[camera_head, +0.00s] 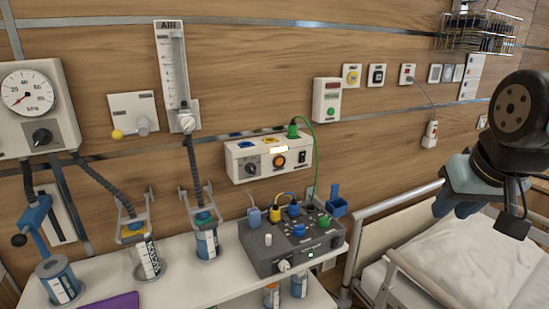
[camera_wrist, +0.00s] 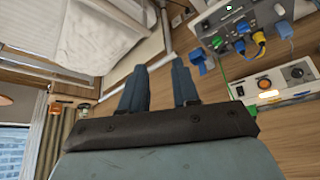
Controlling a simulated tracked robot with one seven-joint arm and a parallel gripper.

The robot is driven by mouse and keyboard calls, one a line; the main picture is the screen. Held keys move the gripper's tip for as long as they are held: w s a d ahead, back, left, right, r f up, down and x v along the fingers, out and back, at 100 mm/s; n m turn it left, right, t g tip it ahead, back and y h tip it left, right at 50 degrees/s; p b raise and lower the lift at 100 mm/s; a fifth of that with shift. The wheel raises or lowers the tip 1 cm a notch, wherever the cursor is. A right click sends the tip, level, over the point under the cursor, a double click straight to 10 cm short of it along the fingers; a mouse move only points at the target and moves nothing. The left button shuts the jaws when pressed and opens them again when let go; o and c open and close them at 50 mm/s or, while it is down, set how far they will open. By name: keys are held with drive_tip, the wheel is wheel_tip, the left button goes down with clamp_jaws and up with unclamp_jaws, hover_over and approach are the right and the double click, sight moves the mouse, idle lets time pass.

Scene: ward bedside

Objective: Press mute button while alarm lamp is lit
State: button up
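A white wall unit (camera_head: 239,166) carries a round orange part in a black ring (camera_head: 279,161), a bright white rectangle (camera_head: 279,149) that looks lit, a dark knob and a black switch. The unit also shows at the right of the wrist view (camera_wrist: 300,78). A white wall panel (camera_head: 319,112) has a red display and a green button. No readable label marks the mute button or the alarm lamp. My gripper (camera_head: 447,210) is at the right, over the bed and well apart from these units. In the wrist view its two blue fingers (camera_wrist: 160,72) are apart, with nothing between them.
A grey control box (camera_head: 262,263) with coloured plugs and knobs stands on the white shelf (camera_head: 205,284). A green cable (camera_head: 315,150) loops down from the wall unit. The bed (camera_head: 470,262) with its rail is at the lower right.

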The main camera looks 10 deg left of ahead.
clamp_jaws()
idle(1.2)
